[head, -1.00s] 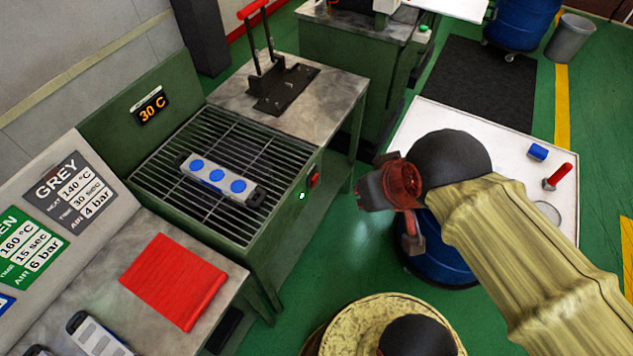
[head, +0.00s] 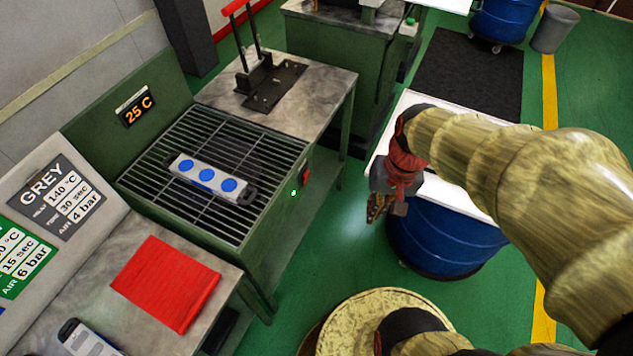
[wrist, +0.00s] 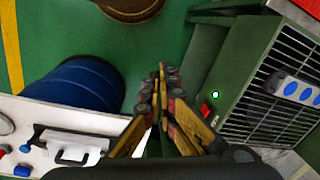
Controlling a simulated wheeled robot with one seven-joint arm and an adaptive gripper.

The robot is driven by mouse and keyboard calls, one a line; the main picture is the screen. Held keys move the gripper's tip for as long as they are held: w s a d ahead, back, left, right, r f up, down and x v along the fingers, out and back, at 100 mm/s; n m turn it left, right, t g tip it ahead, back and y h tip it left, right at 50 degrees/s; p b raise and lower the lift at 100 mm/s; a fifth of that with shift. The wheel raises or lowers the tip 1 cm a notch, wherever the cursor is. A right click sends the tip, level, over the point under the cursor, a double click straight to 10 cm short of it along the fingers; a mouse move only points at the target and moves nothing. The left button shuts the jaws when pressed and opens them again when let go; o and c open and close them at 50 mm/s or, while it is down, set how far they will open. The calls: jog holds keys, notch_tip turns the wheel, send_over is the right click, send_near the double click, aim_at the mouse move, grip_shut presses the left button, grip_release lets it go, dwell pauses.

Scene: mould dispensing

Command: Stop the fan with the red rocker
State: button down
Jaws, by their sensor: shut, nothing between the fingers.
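The red rocker (head: 306,175) is on the front side of the green fan bench, near its right corner, beside a small lit green lamp (head: 293,193). The rocker also shows in the wrist view (wrist: 206,109), to the right of my fingers. A mould with several blue discs (head: 207,175) lies on the bench's grille (head: 190,212). The display (head: 137,108) reads 25 C. My gripper (head: 374,207) is shut and empty, out in front of the bench and apart from the rocker. In the wrist view my gripper's fingers (wrist: 160,80) are together.
A red cloth or pad (head: 165,283) lies on the table at the left. A blue drum (head: 440,240) stands below my arm, by a white-topped table (head: 408,103). A stand with a red handle (head: 262,75) is behind the grille. Green floor lies between bench and drum.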

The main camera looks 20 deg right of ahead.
jog(key=w+f+m+t+y+b, duration=0.1)
jog(key=w+f+m+y, duration=0.25)
jog(key=f+m, duration=0.45)
jog(key=w+f+m+t+y, duration=0.1)
jog(key=w+f+m+y, duration=0.3)
jog(key=f, duration=0.7)
jog(key=w+d+f+m+t, duration=0.1)
jog(key=w+d+m+t, duration=0.1)
jog(key=w+m, duration=0.3)
jog(key=w+d+f+m+t, duration=0.1)
jog(key=w+d+m+t, duration=0.2)
jog(key=w+m+t, duration=0.1)
jog(key=shift+w+m+t, duration=0.3)
jog(key=shift+w+m, duration=0.2)
jog(key=shift+w, duration=0.75)
jog(key=shift+f+y, duration=0.1)
jog(key=shift+y, duration=0.15)
jog(key=b, duration=0.4)
send_near(306, 180)
jog(key=x, duration=0.5)
jog(key=shift+s+d+f, duration=0.15)
jog(key=shift+f, duration=0.2)
jog(key=shift+w+a+r, duration=0.15)
jog(key=shift+w+a, duration=0.15)
jog(key=shift+w, duration=0.05)
